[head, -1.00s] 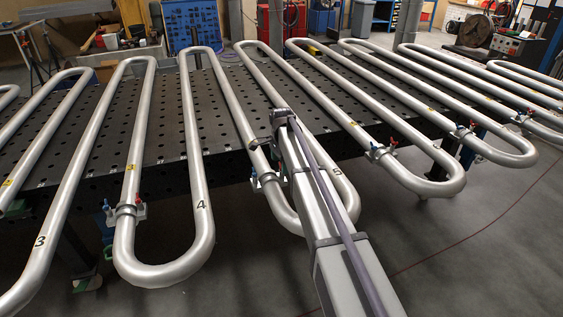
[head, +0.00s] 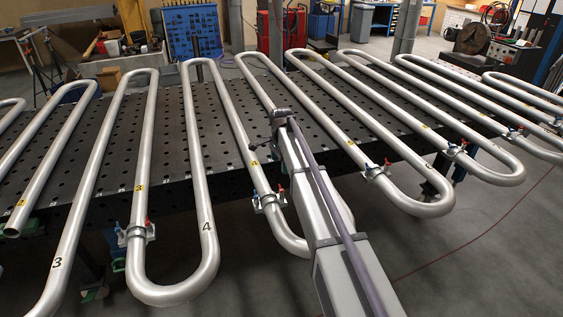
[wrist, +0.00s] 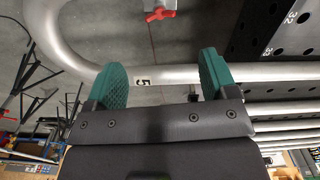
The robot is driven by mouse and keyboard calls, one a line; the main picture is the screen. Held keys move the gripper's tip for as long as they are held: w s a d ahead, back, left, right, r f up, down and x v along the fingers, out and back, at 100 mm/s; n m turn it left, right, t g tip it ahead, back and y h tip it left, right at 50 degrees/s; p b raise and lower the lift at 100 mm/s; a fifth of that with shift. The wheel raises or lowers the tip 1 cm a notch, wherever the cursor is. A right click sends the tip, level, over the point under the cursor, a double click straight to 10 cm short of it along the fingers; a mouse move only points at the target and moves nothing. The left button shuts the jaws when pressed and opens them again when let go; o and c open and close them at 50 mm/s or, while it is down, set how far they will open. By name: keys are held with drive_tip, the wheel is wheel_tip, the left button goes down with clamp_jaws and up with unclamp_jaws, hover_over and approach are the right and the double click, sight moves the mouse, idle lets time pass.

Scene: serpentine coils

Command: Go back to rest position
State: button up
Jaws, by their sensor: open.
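The serpentine coil (head: 208,180) of grey metal pipe lies across the black perforated table (head: 175,135), its near bends hanging past the front edge. Numbers such as 3 and 4 are marked on it. My arm reaches from the bottom middle of the head view over the coil; its gripper end is mostly hidden there. In the wrist view my gripper (wrist: 161,78) is open, with two green pads wide apart. A pipe run marked 5 (wrist: 158,75) crosses behind the pads. Nothing is held; I cannot tell the exact gap to the pipe.
Clamps with red and blue handles, such as one (head: 268,202) left of my arm, sit along the front edge. A red handle (wrist: 160,14) shows in the wrist view. Bare floor (head: 460,260) lies at front right. A blue tool board (head: 192,32) stands behind the table.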

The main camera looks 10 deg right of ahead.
drive_tip(key=s+f+n+b, duration=0.1)
drive_tip(key=s+n, duration=0.6)
drive_tip(key=s, duration=1.1)
drive_tip(key=s+f+n+b, duration=0.2)
drive_tip(key=s+n, duration=0.6)
drive_tip(key=s, duration=1)
drive_tip(key=shift+f, duration=0.25)
